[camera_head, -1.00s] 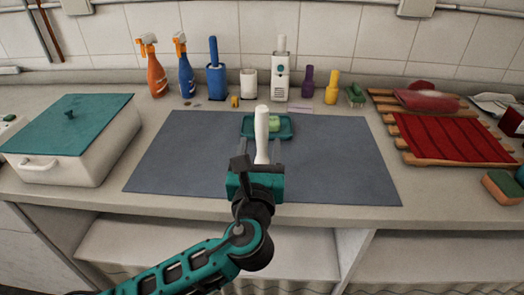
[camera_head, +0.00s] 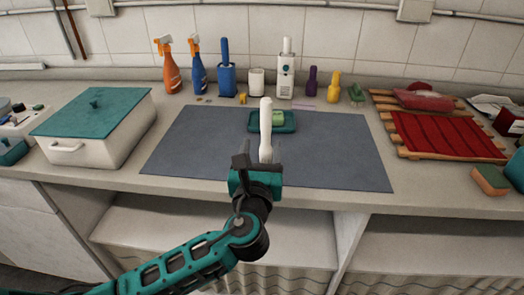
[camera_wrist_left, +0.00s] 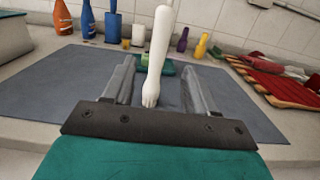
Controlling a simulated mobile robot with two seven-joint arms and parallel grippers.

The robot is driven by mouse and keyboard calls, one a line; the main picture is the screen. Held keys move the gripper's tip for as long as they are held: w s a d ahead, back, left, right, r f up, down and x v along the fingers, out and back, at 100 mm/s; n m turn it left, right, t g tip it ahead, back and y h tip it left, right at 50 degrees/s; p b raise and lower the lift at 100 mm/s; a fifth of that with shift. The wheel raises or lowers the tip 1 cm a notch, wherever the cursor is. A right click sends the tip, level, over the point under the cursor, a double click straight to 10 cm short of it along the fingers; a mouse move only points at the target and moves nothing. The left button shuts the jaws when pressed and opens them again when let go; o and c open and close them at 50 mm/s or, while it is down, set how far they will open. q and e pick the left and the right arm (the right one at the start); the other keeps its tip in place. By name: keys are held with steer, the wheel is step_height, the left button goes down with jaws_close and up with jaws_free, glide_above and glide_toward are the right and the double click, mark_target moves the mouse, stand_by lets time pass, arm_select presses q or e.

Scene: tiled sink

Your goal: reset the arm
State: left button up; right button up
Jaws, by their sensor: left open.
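My left gripper (camera_head: 266,158) is open over the near part of the grey mat, low in the middle of the head view. A tall white object with a rounded top (camera_head: 266,120) shows upright just beyond and between its fingers. In the left wrist view the white object (camera_wrist_left: 158,50) rises between the two spread fingers (camera_wrist_left: 155,85), with visible gaps on both sides. Its narrow lower end is near the gripper palm; I cannot tell whether it touches anything. My right gripper is not in view.
A teal tray with a green sponge (camera_head: 285,122) lies on the grey mat (camera_head: 200,150). A white box with a teal lid (camera_head: 95,125) stands left. Spray bottles (camera_head: 198,70) and other containers line the wall. A wooden rack with red cloth (camera_head: 440,135) is right.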

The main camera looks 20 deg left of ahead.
arm_select(q)
steer(key=shift+a+f, duration=0.1)
stand_by(0.3)
steer(key=s+a+f+n+g, duration=0.4)
steer(key=s+f+n+g, duration=0.5)
steer(key=n, duration=0.7)
steer(key=s+d+f+n+g+h, duration=0.1)
steer(key=s+f+n+g+h, duration=0.25)
steer(key=s+n, duration=0.5)
steer(key=s+f+n+g+h, duration=0.2)
steer(key=s+f+n, duration=0.2)
steer(key=s+n, duration=0.4)
steer(key=w+d+f+m+t+h, duration=0.1)
steer(key=w+d+f+m+t, duration=0.1)
steer(key=w+f+t, duration=0.4)
steer(key=shift+w+d+f+t, duration=0.25)
steer(key=shift+d+f+t, duration=0.3)
steer(key=shift+f, duration=0.5)
